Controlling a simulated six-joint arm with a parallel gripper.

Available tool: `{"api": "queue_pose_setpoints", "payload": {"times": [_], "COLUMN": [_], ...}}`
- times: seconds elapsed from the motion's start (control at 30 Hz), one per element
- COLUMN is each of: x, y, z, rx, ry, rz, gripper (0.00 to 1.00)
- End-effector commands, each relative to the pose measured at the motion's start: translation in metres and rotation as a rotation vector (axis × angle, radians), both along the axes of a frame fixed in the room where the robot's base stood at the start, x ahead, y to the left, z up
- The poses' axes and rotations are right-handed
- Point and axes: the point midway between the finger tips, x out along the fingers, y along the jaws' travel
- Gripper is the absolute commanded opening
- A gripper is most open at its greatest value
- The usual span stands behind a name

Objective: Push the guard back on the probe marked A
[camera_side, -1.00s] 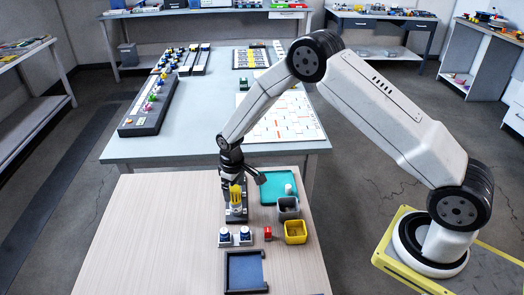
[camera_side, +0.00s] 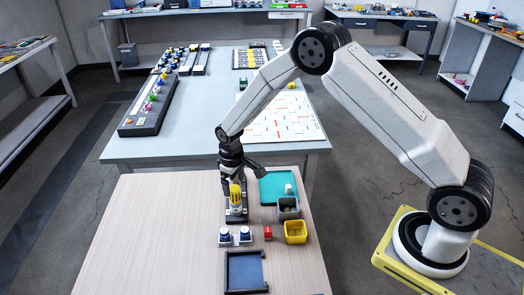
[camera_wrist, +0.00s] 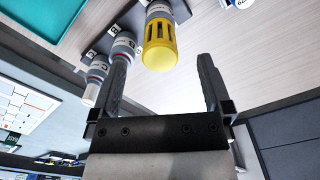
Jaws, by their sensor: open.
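A dark rack (camera_side: 236,218) on the wooden table holds a row of probes. One wears a yellow slotted guard (camera_wrist: 160,45), which also shows in the side view (camera_side: 236,196). Two other probes (camera_wrist: 122,46) (camera_wrist: 97,72), white with blue and red bands, stand beside it without a yellow guard. The rack has small label plates, but I cannot read an A with certainty. My gripper (camera_wrist: 163,64) is open. Its fingertips lie just short of the guard's end, apart from it, with nothing between them. In the side view my gripper (camera_side: 231,183) hangs just above the rack.
A grey bin (camera_side: 288,212), a yellow bin (camera_side: 295,239) and a red block (camera_side: 267,233) stand nearby. Two blue-and-white items (camera_side: 225,236) and a blue tray (camera_side: 230,274) are in front. The table's left is clear.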

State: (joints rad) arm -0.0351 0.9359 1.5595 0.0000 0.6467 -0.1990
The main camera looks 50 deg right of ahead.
Motion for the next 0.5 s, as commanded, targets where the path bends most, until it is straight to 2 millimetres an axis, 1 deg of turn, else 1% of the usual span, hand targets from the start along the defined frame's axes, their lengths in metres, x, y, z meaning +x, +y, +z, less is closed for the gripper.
{"api": "queue_pose_setpoints", "payload": {"times": [0.5], "x": [0.001], "y": [0.0], "z": [0.026], "rx": [0.0], "ry": [-0.002], "rz": [0.0], "gripper": [1.0]}}
